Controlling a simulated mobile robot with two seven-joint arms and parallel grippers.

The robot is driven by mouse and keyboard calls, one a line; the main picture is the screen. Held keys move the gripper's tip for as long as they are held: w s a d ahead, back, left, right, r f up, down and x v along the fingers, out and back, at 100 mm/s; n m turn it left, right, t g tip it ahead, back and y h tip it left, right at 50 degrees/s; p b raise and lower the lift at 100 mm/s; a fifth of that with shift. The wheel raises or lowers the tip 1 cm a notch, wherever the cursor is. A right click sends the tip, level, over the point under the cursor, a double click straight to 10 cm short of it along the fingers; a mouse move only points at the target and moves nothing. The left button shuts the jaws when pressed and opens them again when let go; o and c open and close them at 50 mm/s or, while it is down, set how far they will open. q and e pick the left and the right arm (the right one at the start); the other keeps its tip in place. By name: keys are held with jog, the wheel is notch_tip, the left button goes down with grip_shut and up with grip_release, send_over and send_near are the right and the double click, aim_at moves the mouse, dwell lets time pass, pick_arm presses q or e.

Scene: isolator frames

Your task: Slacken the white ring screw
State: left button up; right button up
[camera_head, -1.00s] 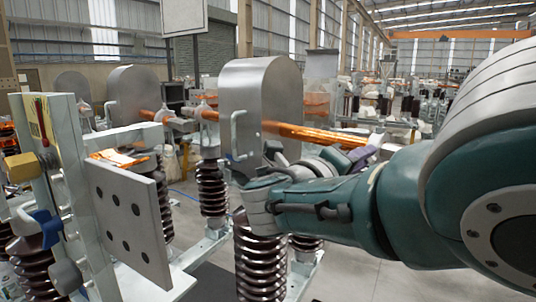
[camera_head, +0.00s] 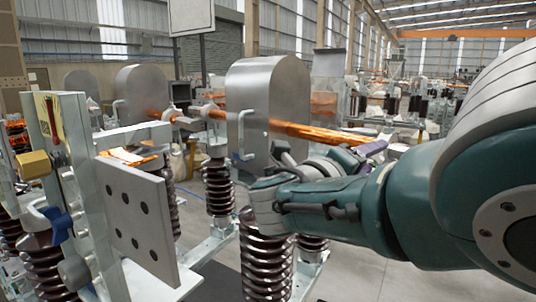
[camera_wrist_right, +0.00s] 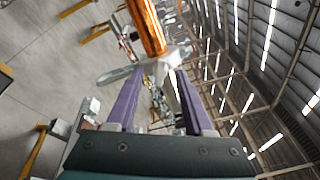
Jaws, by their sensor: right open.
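A pale clamp-like fitting (camera_wrist_right: 165,62) sits at the end of the copper bar in the right wrist view, with a flat grey tab sticking out to its left. I cannot clearly make out which part of it is the white ring screw. My right gripper (camera_wrist_right: 160,76) has its two purple fingers apart, one on each side below the fitting, with no clear grip on it. In the head view the right gripper (camera_head: 360,152) is beside the copper bar's right end, partly hidden by its own wrist. My left gripper is not in view.
The copper bar (camera_head: 310,132) runs right from a grey rounded metal housing (camera_head: 262,95). Brown ribbed insulators (camera_head: 266,262) stand below. Floor is open at lower right.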

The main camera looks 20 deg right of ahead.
jog(key=p+v, duration=0.1)
jog(key=v, duration=0.6)
jog(key=shift+a+p, duration=0.15)
jog(key=shift+p, duration=0.25)
jog(key=shift+s, duration=0.2)
